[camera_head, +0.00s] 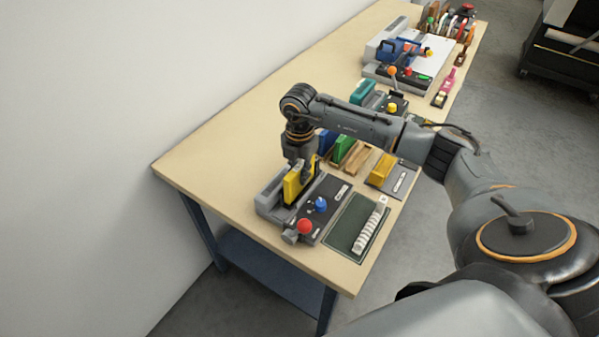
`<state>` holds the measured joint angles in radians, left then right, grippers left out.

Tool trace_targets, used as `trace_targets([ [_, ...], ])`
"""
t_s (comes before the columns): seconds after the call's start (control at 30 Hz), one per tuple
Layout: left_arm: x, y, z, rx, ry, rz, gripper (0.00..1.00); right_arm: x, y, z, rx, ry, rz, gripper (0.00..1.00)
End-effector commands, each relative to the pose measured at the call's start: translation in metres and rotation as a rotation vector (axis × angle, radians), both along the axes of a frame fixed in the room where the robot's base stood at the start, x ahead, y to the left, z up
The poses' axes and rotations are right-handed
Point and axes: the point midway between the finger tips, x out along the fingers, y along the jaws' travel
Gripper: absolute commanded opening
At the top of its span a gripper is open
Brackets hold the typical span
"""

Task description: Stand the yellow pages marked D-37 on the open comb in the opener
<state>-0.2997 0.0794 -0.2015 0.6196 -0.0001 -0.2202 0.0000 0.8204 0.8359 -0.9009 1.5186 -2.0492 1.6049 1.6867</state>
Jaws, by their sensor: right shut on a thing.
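My right gripper (301,172) is shut on a block of yellow pages (292,188), held upright at the back of the opener (330,197). The opener is a grey and dark machine with a red knob (304,226) and a blue knob (321,204). The lower edge of the pages is hidden behind the machine. I cannot see the open comb, nor tell whether the pages touch it. No D-37 mark is readable at this size. My left gripper is not in view.
A dark green mat (342,236) with a row of white combs (368,231) lies right of the opener. Behind are green pages (343,148), wooden holders (357,159) and another yellow block (381,169) on a grey plate. A larger machine (392,52) stands farther back. The table's left side is bare.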

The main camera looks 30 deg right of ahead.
Motion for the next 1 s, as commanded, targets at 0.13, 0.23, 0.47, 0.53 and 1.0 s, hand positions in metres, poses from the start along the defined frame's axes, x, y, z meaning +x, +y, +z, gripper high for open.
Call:
trace_targets([
  [0.13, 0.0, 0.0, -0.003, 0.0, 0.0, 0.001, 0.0, 0.0, 0.0, -0.004, 0.0, 0.0, 0.0, 0.0],
  [0.23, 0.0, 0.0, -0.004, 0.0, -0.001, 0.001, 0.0, 0.0, 0.0, -0.006, 0.0, 0.0, 0.0, 0.0],
  [0.47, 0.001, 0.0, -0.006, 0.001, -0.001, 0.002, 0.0, 0.0, 0.0, -0.008, 0.0, -0.001, 0.001, 0.26],
  [0.53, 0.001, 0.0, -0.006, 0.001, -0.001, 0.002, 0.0, 0.0, 0.0, -0.008, 0.0, 0.0, 0.001, 0.26],
  [1.0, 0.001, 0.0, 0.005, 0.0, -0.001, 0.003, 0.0, 0.0, 0.0, 0.006, 0.0, 0.0, 0.001, 0.26],
])
